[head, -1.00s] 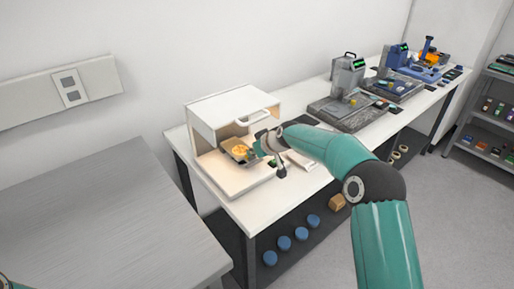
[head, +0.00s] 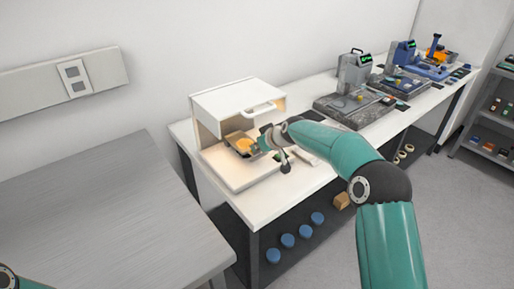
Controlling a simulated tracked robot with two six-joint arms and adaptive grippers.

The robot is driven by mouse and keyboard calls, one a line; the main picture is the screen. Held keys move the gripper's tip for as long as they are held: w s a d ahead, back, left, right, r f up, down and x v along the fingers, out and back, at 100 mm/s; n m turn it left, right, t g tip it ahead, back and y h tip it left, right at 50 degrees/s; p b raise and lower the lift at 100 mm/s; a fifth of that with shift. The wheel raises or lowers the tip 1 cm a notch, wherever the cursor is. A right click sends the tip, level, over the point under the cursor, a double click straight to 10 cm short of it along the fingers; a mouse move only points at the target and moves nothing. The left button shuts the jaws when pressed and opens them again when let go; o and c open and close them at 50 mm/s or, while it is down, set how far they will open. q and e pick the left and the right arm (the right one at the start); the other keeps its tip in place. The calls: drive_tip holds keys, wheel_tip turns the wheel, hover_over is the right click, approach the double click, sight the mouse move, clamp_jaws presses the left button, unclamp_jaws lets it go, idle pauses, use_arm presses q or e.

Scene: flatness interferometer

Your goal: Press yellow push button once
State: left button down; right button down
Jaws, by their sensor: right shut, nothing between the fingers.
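A white open-fronted box instrument (head: 232,106) stands at the near end of the white bench. A round yellow-orange piece (head: 243,145) shows on a small dark holder inside its lit opening. I cannot tell whether this piece is a push button. A small yellow spot (head: 360,98) on a grey instrument farther along may also be a button. My right gripper (head: 262,148) is shut and empty at the front of the box's opening, just right of the yellow-orange piece. Contact cannot be made out. My left gripper is out of view.
A grey instrument (head: 354,73) and a blue one (head: 402,56) stand farther along the white bench (head: 258,211). A bare grey table (head: 95,212) is at the left. Blue round items (head: 288,240) lie on the shelf below. A shelf rack (head: 494,115) stands at the far right.

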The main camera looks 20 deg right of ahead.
drive_tip(key=shift+s+f+g, duration=0.15)
drive_tip(key=shift+s+f, duration=0.05)
drive_tip(key=shift+f, duration=0.3)
drive_tip(key=shift+s+f+g, duration=0.15)
drive_tip(key=shift+s+f, duration=0.05)
drive_tip(key=shift+f, duration=0.25)
drive_tip(key=shift+s+d+r, duration=0.15)
drive_tip(key=shift+d+r, duration=0.1)
drive_tip(key=shift+r, duration=0.25)
drive_tip(key=v, duration=0.7)
drive_tip(key=shift+r, duration=0.55)
drive_tip(key=shift+a, duration=0.15)
